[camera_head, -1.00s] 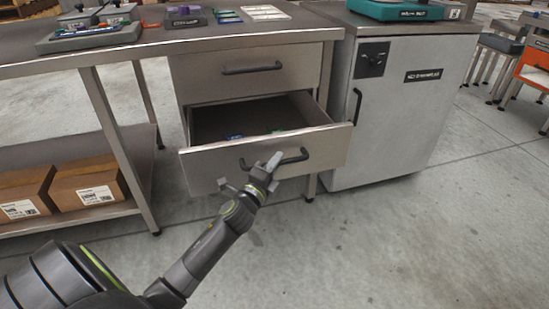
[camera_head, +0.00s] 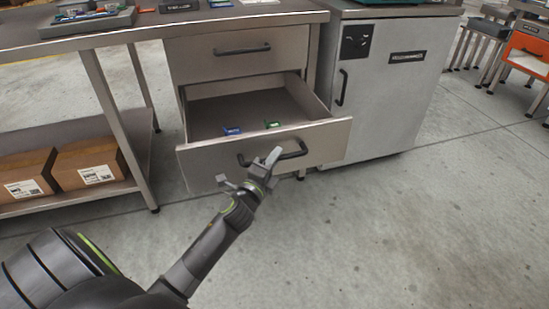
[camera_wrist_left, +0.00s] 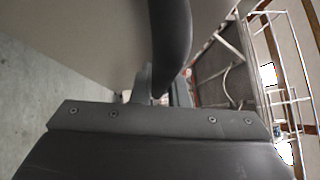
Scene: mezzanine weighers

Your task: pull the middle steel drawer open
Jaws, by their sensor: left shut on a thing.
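The middle steel drawer (camera_head: 205,165) stands well open under the bench, below a shut upper drawer (camera_head: 200,58). Its dark bar handle (camera_head: 290,155) runs across the front. My left gripper (camera_head: 264,166) is shut on this handle. In the left wrist view the handle (camera_wrist_left: 171,40) comes down as a dark curved bar between the fingers, close to the drawer front (camera_wrist_left: 95,35); the fingertips are mostly hidden. A blue item (camera_head: 231,131) and a green item (camera_head: 272,125) lie on the drawer's floor. My right gripper is in neither view.
A grey cabinet (camera_head: 390,110) with a dark handle stands right of the drawers. Two cardboard boxes (camera_head: 88,165) sit on the low shelf at left. Trays (camera_head: 90,22) rest on the bench top. The concrete floor (camera_head: 370,230) in front is clear.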

